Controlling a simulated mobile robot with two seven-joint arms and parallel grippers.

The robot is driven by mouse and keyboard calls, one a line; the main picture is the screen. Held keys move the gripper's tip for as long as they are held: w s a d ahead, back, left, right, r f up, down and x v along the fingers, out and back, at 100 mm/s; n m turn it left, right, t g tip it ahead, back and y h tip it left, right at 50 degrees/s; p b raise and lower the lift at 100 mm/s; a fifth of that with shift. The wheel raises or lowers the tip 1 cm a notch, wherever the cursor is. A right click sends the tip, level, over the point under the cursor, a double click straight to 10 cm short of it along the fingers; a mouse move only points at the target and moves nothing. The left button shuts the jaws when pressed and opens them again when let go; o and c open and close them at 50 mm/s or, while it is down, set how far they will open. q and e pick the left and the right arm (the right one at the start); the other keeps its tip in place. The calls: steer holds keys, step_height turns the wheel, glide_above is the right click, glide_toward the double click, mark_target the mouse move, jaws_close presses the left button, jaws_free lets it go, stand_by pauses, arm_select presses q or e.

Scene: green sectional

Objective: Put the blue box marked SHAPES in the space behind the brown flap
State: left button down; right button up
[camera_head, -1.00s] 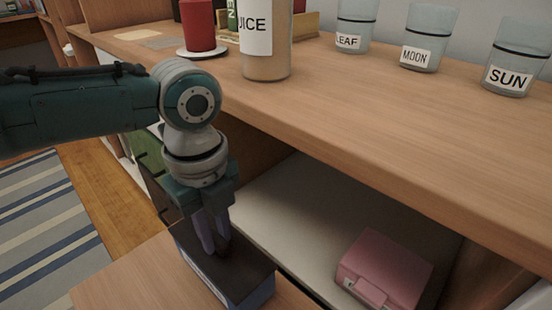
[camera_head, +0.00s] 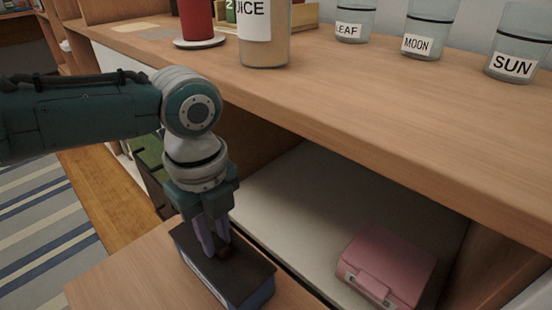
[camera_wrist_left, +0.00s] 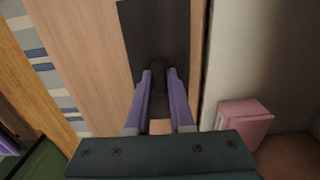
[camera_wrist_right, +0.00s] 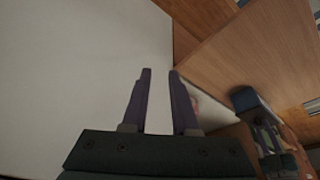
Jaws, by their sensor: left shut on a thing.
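The blue box (camera_head: 262,293) has a dark lid with a dark knob; a pale patch shows on its front side, unreadable here. The box is over the lowered brown flap (camera_head: 115,282); I cannot tell if it touches it. My left gripper (camera_head: 222,250) points down and is shut on the lid's knob. The left wrist view shows the dark lid (camera_wrist_left: 160,30) beyond the fingers (camera_wrist_left: 159,75). The space behind the flap (camera_head: 300,205) is an open compartment with a pale floor, right of the box. My right gripper (camera_wrist_right: 160,72) is open and empty, seen only in its own wrist view.
A pink case (camera_head: 388,265) stands in the compartment's right part; the pale floor left of it is clear. The wooden top (camera_head: 400,125) overhangs the compartment. On it stand a JUICE bottle (camera_head: 264,40), a red cylinder (camera_head: 197,20) and jars marked LEAF, MOON (camera_head: 422,45) and SUN.

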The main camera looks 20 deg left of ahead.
arm_select(q)
steer(key=c, duration=0.7)
jaws_free()
step_height(320, 180, up, 10)
steer(key=p, duration=0.5)
steer(key=s+d+r+n+t+h+p, duration=0.1)
steer(key=s+d+r+n+p, duration=0.35)
steer(key=r+p, duration=0.5)
steer(key=s+d+r+n+t+h+p, duration=0.15)
steer(key=s+d+r+n+p, duration=0.3)
steer(key=r+p, duration=0.45)
steer(key=s+a+r+n+y+p, duration=0.1)
steer(key=s+a+r+n+p, duration=0.25)
steer(key=r+p, duration=0.2)
steer(key=s+a+r+n+t+y+p, duration=0.1)
steer(key=s+a+r+n+p, duration=0.1)
steer(key=r+n+p, duration=0.35)
steer(key=s+a+r+n+y+p, duration=0.1)
steer(key=s+a+r+n+p, duration=0.2)
steer(key=r+p, duration=0.3)
step_height(320, 180, up, 37)
steer(key=p, duration=3.5)
steer(key=shift+d+h, duration=0.3)
steer(key=shift+h, duration=0.05)
